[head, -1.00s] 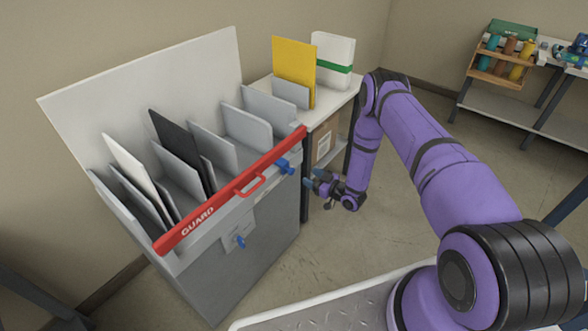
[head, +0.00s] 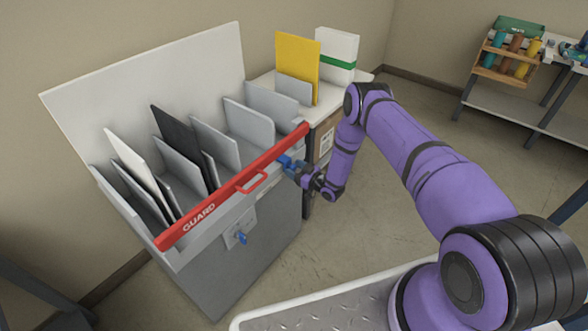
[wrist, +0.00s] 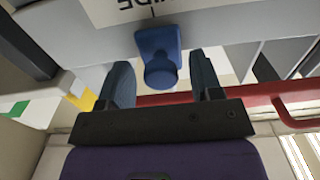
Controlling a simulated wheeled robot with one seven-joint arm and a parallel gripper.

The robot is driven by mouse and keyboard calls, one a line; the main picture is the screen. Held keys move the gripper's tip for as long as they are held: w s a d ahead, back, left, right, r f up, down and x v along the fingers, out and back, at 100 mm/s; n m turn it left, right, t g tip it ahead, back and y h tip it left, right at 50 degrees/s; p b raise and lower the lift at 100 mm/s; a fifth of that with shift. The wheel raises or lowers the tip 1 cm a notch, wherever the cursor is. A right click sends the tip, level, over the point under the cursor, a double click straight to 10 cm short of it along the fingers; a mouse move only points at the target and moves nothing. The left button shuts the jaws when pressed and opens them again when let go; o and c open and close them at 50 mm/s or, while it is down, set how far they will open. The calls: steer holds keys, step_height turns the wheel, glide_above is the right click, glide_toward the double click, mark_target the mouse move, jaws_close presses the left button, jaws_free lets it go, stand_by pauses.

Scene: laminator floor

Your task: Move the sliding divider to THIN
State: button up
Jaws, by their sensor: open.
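The blue knob (head: 286,159) sits on the front of the grey slotted rack, under the right end of the red guard bar; I take it as the sliding divider's handle. In the wrist view the knob (wrist: 158,52) lies between my two fingers, beside an upside-down, partly cut-off label (wrist: 135,10) reading "IDE". My gripper (head: 294,168) is open at the knob; its fingers (wrist: 161,66) stand one on each side with gaps, not closed on it. The THIN mark is not readable. Which panel the knob carries is unclear.
The red guard bar (head: 213,201) with its handle spans the rack's front top. A second blue knob (head: 241,238) is on a plate lower left. Grey dividers and white and black boards stand in the rack. A side table with a yellow board (head: 297,62) is behind right.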

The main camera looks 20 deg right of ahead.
steer(key=shift+w+a, duration=0.2)
steer(key=shift+w, duration=0.05)
jaws_close()
steer(key=s+a, duration=0.2)
steer(key=a, duration=0.1)
steer(key=s+a, duration=0.5)
steer(key=a, duration=0.2)
steer(key=shift+s, duration=0.2)
steer(key=shift+a, duration=0.1)
jaws_free()
